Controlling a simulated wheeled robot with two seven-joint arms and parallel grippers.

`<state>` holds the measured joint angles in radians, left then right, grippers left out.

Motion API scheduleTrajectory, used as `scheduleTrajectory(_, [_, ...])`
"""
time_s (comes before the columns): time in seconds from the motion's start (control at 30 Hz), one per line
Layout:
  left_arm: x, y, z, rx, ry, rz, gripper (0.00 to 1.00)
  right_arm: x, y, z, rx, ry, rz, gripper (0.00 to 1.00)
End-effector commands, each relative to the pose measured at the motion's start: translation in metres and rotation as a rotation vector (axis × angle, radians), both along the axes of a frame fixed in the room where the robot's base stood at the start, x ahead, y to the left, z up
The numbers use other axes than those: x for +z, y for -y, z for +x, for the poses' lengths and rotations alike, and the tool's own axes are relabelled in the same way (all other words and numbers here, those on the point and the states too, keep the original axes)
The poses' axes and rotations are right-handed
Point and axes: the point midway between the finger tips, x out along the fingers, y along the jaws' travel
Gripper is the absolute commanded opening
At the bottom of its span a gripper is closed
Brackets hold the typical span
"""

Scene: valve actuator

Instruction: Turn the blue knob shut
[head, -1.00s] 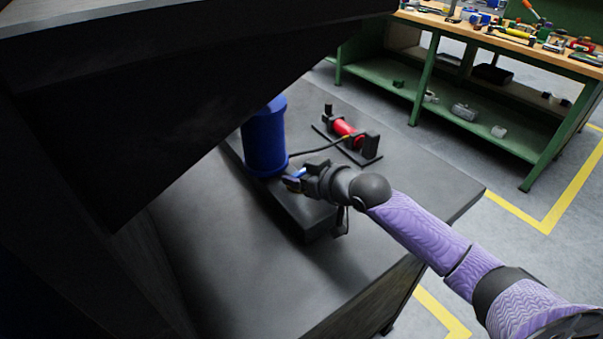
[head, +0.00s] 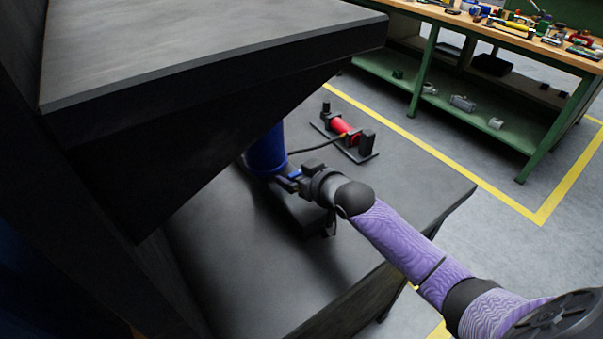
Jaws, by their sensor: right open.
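A blue cylinder (head: 266,153) stands on a dark base block on the lower table, its top hidden behind a dark overhang. A small blue piece (head: 295,174), which looks like the knob, shows beside the cylinder at my right gripper's jaws. My right gripper (head: 288,181) is open, with its fingers at this blue piece. I cannot tell whether the fingers touch it, and the gripper partly hides it. The angle of the knob is too small to tell. My left gripper is not in view.
A dark upper shelf (head: 215,45) hangs over the left of the lower table (head: 225,265). A green workbench (head: 470,100) with tools stands at the back right.

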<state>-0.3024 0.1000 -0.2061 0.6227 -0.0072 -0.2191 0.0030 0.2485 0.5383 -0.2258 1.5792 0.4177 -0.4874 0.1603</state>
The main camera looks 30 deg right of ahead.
Motion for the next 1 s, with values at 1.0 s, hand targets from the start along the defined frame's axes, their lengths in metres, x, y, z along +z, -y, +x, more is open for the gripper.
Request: scheduleTrajectory(1.0, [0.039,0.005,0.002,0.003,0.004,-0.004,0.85,0.038,0.011,-0.090,-0.001,0.000,0.000,1.00])
